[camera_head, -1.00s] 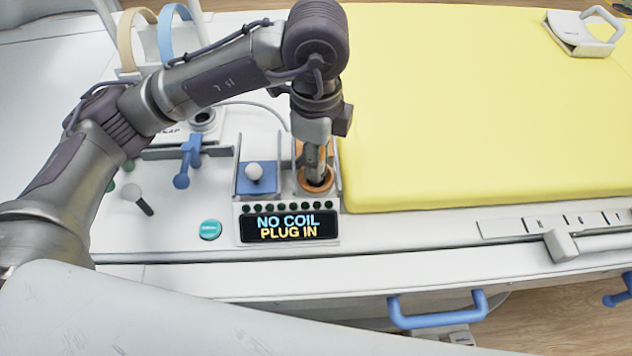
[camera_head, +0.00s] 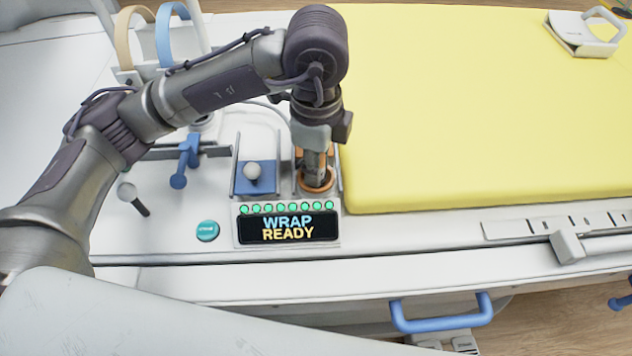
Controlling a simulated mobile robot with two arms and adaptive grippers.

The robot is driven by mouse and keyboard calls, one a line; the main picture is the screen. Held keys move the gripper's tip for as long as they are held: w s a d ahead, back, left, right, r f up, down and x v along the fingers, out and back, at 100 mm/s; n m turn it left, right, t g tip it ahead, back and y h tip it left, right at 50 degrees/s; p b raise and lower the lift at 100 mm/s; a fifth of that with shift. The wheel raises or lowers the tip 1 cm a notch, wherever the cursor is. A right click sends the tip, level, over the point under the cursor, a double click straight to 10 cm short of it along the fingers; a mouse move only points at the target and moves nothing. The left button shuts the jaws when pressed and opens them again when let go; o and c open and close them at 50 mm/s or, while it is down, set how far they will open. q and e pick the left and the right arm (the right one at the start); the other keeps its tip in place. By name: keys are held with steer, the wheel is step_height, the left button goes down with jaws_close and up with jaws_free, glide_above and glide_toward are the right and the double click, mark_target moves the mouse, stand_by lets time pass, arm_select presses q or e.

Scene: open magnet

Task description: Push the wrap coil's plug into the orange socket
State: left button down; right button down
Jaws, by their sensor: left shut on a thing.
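The orange socket (camera_head: 318,186) is a round ring beside the yellow mattress. My left gripper (camera_head: 316,176) points straight down into it and is shut on the wrap coil's plug, which is mostly hidden by the fingers and the ring. A cable (camera_head: 262,104) runs behind my arm towards the gripper. The display (camera_head: 288,227) in front of the socket reads "WRAP READY", with a row of lit green lamps above it. My right gripper is not in view.
A teal button (camera_head: 207,230), a blue lever (camera_head: 184,163) and a grey stick (camera_head: 133,197) are further left. The yellow mattress (camera_head: 480,110) fills the right. A blue handle (camera_head: 441,312) is at the front.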

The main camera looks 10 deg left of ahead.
arm_select(q)
steer(key=c, duration=0.8)
jaws_free()
steer(key=shift+r, duration=0.1)
step_height(320, 180, up, 12)
steer(key=shift+f, duration=0.1)
